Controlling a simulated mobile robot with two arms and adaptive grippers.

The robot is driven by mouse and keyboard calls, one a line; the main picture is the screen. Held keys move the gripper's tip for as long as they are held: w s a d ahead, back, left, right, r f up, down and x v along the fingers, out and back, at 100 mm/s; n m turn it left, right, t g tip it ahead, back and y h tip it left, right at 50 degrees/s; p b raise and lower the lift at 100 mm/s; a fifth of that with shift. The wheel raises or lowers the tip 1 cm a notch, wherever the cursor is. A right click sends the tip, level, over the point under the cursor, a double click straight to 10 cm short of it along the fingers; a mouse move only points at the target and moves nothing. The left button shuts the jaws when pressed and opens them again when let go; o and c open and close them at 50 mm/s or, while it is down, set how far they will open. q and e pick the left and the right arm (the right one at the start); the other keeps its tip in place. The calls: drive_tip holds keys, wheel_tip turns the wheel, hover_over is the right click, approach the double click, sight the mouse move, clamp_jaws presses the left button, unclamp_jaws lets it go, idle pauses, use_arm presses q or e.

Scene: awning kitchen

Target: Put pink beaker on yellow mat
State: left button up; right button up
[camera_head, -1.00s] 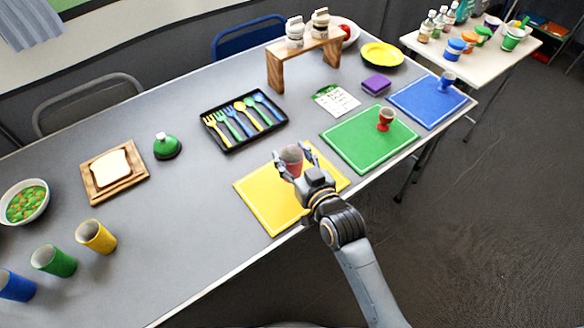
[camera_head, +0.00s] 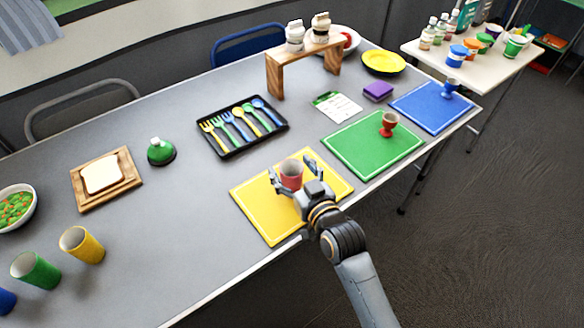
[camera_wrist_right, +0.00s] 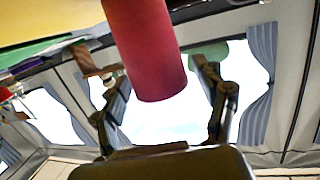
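The pink beaker (camera_head: 291,175) stands upright over the yellow mat (camera_head: 272,221), near its upper middle, and appears to rest on it; its base is hidden in both views. My right gripper (camera_head: 291,171) is around the beaker, with a finger on each side, spread open. In the right wrist view the beaker (camera_wrist_right: 150,55) hangs in from the top, with gaps between it and both fingers (camera_wrist_right: 165,85). The yellow mat (camera_wrist_right: 45,20) fills the upper left there. My left gripper is not in view.
A green mat (camera_head: 350,150) with a red cup (camera_head: 388,124) lies to the right, and a blue mat (camera_head: 425,112) beyond it. A cutlery tray (camera_head: 232,152) lies behind. Yellow (camera_head: 88,248) and green (camera_head: 40,273) beakers stand at lower left. The table between them and the yellow mat is clear.

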drive_tip(key=shift+r, duration=0.25)
drive_tip(key=v, duration=1.2)
drive_tip(key=shift+f, duration=0.2)
drive_tip(key=shift+d, duration=0.1)
